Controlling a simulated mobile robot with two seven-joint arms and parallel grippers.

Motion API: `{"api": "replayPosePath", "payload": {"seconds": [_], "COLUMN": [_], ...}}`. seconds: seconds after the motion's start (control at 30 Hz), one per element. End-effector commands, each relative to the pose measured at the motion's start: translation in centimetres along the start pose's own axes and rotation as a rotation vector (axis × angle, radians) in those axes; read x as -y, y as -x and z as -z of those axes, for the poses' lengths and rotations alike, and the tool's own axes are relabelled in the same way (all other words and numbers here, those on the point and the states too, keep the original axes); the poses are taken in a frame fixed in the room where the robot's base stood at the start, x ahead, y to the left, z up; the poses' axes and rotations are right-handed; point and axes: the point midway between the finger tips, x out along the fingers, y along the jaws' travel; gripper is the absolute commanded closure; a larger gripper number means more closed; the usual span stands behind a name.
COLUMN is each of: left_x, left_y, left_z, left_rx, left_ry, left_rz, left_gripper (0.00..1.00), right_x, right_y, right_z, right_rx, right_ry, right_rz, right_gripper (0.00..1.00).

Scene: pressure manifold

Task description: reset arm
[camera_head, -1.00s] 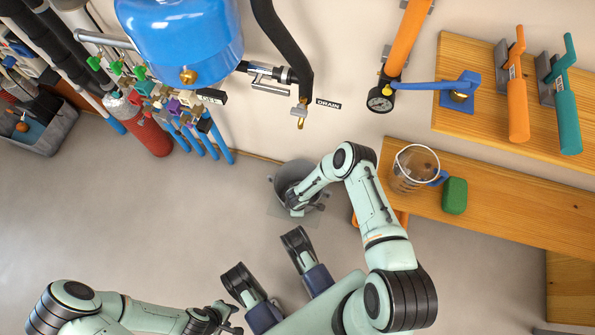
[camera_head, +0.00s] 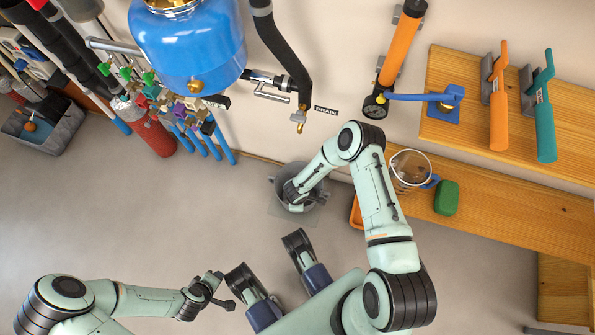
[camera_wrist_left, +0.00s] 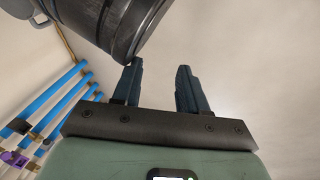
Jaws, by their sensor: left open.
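My left gripper (camera_head: 223,290) is at the lower middle of the head view, over bare floor, with its arm stretched in from the left. In the left wrist view its two dark fingers (camera_wrist_left: 161,85) stand apart with nothing between them. My right arm reaches up from the lower right and bends down to the grey bucket (camera_head: 274,182). My right gripper (camera_head: 319,197) is at the bucket, over its opening. Its fingers are small and partly hidden there, so I cannot tell whether they are open or shut.
A blue tank (camera_head: 188,50) and coloured valves (camera_head: 180,108) stand at upper left. A wooden bench (camera_head: 490,225) on the right carries a clear jug (camera_head: 409,170) and green block (camera_head: 446,198). An orange tray (camera_head: 356,212) is partly behind my right arm.

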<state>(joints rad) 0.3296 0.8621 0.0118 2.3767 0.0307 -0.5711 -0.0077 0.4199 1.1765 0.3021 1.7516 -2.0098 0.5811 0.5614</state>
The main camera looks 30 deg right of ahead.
Motion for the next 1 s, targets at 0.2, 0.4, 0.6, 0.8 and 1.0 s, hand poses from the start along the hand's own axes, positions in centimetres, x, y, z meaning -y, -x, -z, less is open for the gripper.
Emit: {"api": "replayPosePath", "payload": {"seconds": [0.2,0.4,0.6,0.8,1.0], "left_x": [-0.3,-0.3,-0.3,-0.7,-2.6], "left_y": [0.2,0.2,0.2,2.0,9.1], "left_z": [0.3,0.3,0.3,-0.4,-2.7], "left_rx": [-0.01,-0.009,-0.009,0.009,0.092], "left_ry": [-0.003,-0.003,-0.003,-0.005,-0.017], "left_rz": [-0.006,-0.005,-0.005,-0.007,-0.018], "left_gripper": [0.57,0.57,0.57,0.57,0.57], "right_x": [0.0,0.0,0.0,-0.2,-1.6], "right_y": [0.5,0.4,0.4,2.4,10.3], "right_z": [0.0,0.0,0.0,0.0,0.4], "right_rx": [0.0,0.0,0.0,-0.003,-0.018], "right_ry": [-0.001,-0.001,-0.001,-0.001,-0.002], "right_rz": [0.0,0.001,0.001,-0.005,-0.027], "right_gripper": [0.67,0.67,0.67,0.67,0.67]}}
